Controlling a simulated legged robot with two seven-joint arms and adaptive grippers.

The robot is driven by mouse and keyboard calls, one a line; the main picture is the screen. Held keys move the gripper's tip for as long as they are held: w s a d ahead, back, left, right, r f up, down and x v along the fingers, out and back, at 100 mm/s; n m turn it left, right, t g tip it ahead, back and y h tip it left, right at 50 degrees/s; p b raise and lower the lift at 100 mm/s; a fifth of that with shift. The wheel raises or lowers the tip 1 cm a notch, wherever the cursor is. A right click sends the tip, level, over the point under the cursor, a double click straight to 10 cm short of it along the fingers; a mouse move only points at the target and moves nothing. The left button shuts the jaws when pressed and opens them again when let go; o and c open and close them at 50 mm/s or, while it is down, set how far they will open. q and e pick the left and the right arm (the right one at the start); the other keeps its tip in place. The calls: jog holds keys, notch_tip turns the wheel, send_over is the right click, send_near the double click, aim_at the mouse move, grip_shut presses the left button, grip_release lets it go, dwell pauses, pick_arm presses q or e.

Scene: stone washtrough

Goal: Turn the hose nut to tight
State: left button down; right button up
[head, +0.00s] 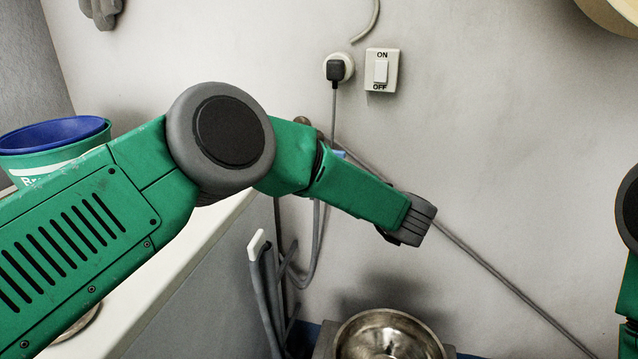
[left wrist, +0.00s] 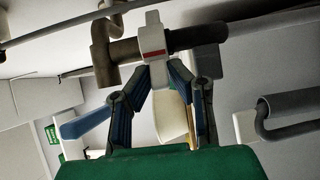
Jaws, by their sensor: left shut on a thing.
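The hose nut (left wrist: 153,42), a pale piece with a red mark, sits on the pipework in the left wrist view. A brown pipe (left wrist: 112,58) joins it on the left and a dark hose end is on its right. My left gripper (left wrist: 158,72) has its two fingers closed in at the nut's lower part and is shut on it. In the head view my left arm crosses the middle and hides the nut and the fingers. My right gripper is out of view; only part of that arm shows at the right edge.
A blue lever (left wrist: 86,122) lies left of the fingers, and a grey rail (left wrist: 290,107) is at the right. In the head view are a wall switch (head: 381,71), a plug (head: 336,71), a steel bowl (head: 388,338) and a green bucket (head: 50,148).

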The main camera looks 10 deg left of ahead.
pick_arm(q)
jog(key=shift+w+d+f+n+g+y+b, duration=0.1)
jog(key=shift+d+f+n+g+y+b, duration=0.1)
jog(key=shift+n+g+y+b, duration=0.25)
jog(key=shift+w+d+f+n+g+y+b, duration=0.15)
jog(key=shift+d+n+g+b, duration=0.1)
jog(key=shift+g+b, duration=0.35)
jog(key=shift+r, duration=0.15)
jog(key=c, duration=1.5)
grip_release()
jog(key=shift+w, duration=0.15)
jog(key=shift+d+r, duration=0.1)
jog(key=shift+a, duration=0.2)
